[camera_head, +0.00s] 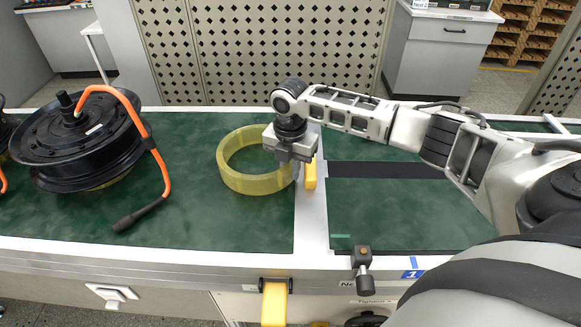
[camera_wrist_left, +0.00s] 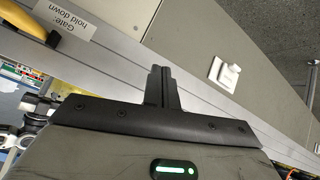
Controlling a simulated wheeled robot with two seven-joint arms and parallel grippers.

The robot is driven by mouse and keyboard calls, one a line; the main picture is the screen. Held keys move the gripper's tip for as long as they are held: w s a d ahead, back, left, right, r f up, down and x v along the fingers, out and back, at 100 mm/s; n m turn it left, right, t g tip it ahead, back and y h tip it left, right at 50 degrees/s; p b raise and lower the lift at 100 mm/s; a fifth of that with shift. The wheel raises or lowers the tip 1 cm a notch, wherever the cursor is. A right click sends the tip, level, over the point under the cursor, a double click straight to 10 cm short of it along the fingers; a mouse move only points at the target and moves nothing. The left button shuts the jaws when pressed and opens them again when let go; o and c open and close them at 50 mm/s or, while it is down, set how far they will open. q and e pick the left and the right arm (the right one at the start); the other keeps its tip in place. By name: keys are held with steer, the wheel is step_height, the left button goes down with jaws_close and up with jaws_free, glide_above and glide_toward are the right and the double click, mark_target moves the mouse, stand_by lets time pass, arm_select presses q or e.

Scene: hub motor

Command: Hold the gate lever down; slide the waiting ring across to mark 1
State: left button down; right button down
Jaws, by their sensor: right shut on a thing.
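The translucent yellow ring (camera_head: 240,182) lies on the green surface left of the pale divider. My right gripper (camera_head: 296,175) is at the ring's right side, shut on its wall. An upright yellow piece (camera_head: 310,172) stands on the divider just right of that gripper. The yellow gate lever (camera_head: 275,304) sticks out at the front edge. It also shows in the left wrist view (camera_wrist_left: 22,22), beside a label reading "Gate: hold down". My left gripper (camera_wrist_left: 161,72) has its fingers together, empty and apart from the lever.
A black hub motor (camera_head: 75,140) with an orange cable (camera_head: 155,150) lies at left. A dark strip (camera_head: 390,170) crosses the green surface right of the divider. A black knob (camera_head: 363,270) stands at the front rail. The green area right of the divider is mostly clear.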

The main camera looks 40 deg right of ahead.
steer(key=shift+w, duration=0.1)
arm_select(q)
steer(key=d+r+m+g+h, duration=0.1)
steer(key=d+r+m+g, duration=0.1)
steer(key=d, duration=0.4)
steer(key=s+d+r+m+g+h, duration=0.1)
steer(key=d+r+m+g, duration=0.1)
steer(key=d, duration=0.5)
steer(key=d+r+m+g, duration=0.2)
steer(key=d+r+m, duration=0.1)
steer(key=d, duration=0.3)
steer(key=shift+s+d+r+h, duration=0.2)
steer(key=shift+r+h, duration=0.2)
steer(key=shift+r, duration=0.25)
steer(key=s+d+r+m+g+y, duration=0.3)
steer(key=s+m+y, duration=0.2)
steer(key=m, duration=0.2)
steer(key=shift+s+a+f+m+t+y, duration=0.15)
steer(key=shift+a+f+m+y, duration=0.35)
steer(key=shift+f, duration=0.7)
steer(key=shift+w+a+f+m+t+y, duration=0.1)
steer(key=shift+a+f+m+t+y, duration=0.15)
steer(key=shift+a+f+y, duration=0.65)
steer(key=shift+s+a+f+m+t+y, duration=0.15)
steer(key=shift+a+f+m, duration=0.25)
steer(key=shift+f, duration=1.05)
steer(key=shift+w+f, duration=0.1)
